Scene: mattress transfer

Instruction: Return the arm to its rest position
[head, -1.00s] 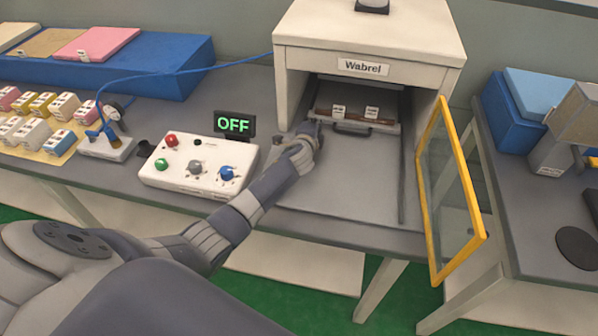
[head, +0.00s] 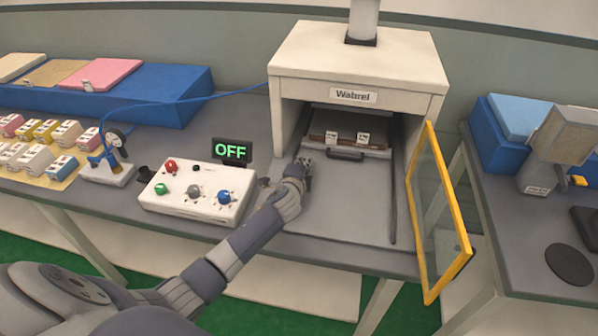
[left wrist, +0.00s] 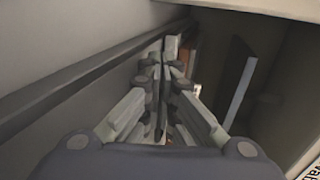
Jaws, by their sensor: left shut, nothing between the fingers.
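My left gripper (head: 304,162) is shut and empty at the front left of the Wabrel machine's opening. In the left wrist view its fingers (left wrist: 165,60) are closed together beside a dark rail. The white Wabrel machine (head: 350,72) stands open. Inside it, a tray with a dark handle (head: 346,155) carries two small white-labelled pieces (head: 347,137). The gripper is left of the handle and looks apart from it. My left arm reaches across the table's front edge. My right gripper is in neither view.
The machine's yellow-framed door (head: 438,215) stands open on the right. Small labelled boxes (head: 40,145) and a blue case (head: 140,95) lie further left. A second table (head: 520,215) is at right.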

